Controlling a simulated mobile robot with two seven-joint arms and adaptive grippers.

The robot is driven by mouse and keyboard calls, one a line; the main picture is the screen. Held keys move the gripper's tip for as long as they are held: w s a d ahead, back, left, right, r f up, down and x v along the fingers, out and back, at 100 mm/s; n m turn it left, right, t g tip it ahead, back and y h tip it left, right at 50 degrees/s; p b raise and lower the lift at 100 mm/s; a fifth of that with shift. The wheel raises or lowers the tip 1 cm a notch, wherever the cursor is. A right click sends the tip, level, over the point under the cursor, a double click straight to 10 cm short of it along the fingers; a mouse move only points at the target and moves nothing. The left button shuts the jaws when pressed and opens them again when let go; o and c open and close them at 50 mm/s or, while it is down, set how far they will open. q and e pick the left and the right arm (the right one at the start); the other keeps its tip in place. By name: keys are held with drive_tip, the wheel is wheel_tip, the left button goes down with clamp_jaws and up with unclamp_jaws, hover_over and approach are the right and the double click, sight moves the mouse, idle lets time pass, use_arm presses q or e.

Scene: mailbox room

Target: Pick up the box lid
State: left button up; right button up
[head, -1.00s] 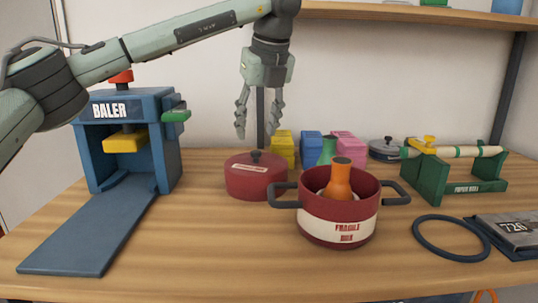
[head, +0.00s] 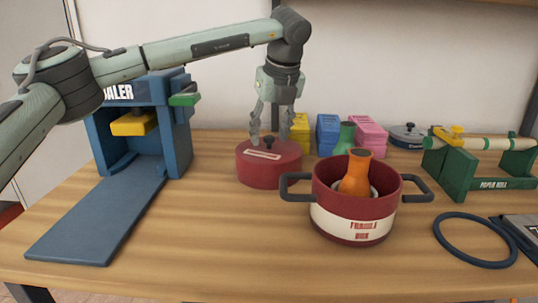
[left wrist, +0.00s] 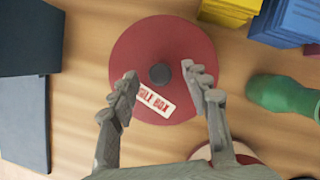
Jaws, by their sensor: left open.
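The box lid (head: 268,172) is a thick round red lid with a small dark knob on top. It lies on the table left of the red two-handled pot (head: 354,205), whose white band reads "FRAGILE BOX". My left gripper (head: 269,132) points down over the lid, open, with its fingertips around the knob's height. In the left wrist view the lid (left wrist: 165,38) shows from above, its knob (left wrist: 160,73) between the two spread fingers and touched by neither. Its white label is partly legible, ending in "BOX". My right gripper is not in view.
An orange vase (head: 355,175) stands in the pot. The blue baler (head: 180,130) stands left, its ramp forward. Yellow, blue and pink blocks (head: 368,133) and a green bottle (head: 345,138) are behind. A green stand (head: 455,170) and dark ring (head: 475,240) are right.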

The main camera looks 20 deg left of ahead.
use_arm(q)
drive_tip(key=shift+c, duration=0.5)
clamp_jaws()
drive_tip(key=shift+r, duration=0.1)
